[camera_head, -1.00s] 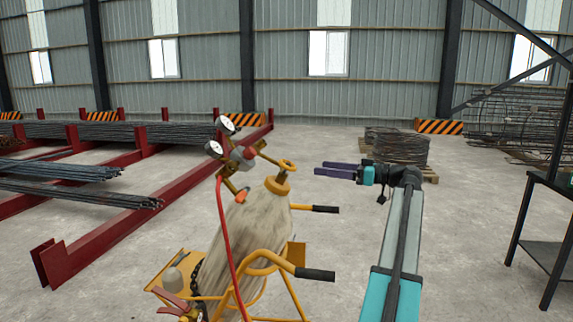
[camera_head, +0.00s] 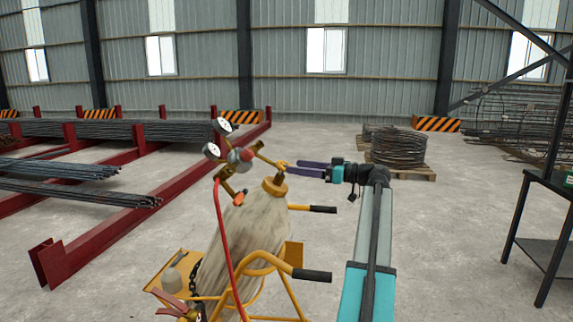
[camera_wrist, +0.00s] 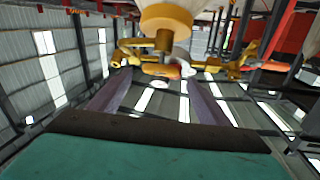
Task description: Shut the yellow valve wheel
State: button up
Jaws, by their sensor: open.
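The yellow valve wheel (camera_head: 280,165) sits on the neck of a worn, pale gas cylinder (camera_head: 245,232) strapped in a yellow cart. In the head view my gripper (camera_head: 290,168) comes in level from the right, its purple fingers at the wheel and hiding most of it. In the wrist view the wheel (camera_wrist: 160,70) shows ahead, across the gap between the fingertips of my open gripper (camera_wrist: 157,78). I cannot tell whether the fingers touch it. Nothing is held.
Pressure gauges (camera_head: 212,151) and a red hose (camera_head: 226,250) are on the cylinder's left. Black cart handles (camera_head: 312,275) stick out right below my gripper. Red racks (camera_head: 120,228) with rebar stand left, a dark table (camera_head: 545,190) right.

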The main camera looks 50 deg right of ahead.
aim_at(285, 165)
jog(key=shift+p+x, duration=0.5)
jog(key=shift+x, duration=2.3)
jog(key=c, duration=1.1)
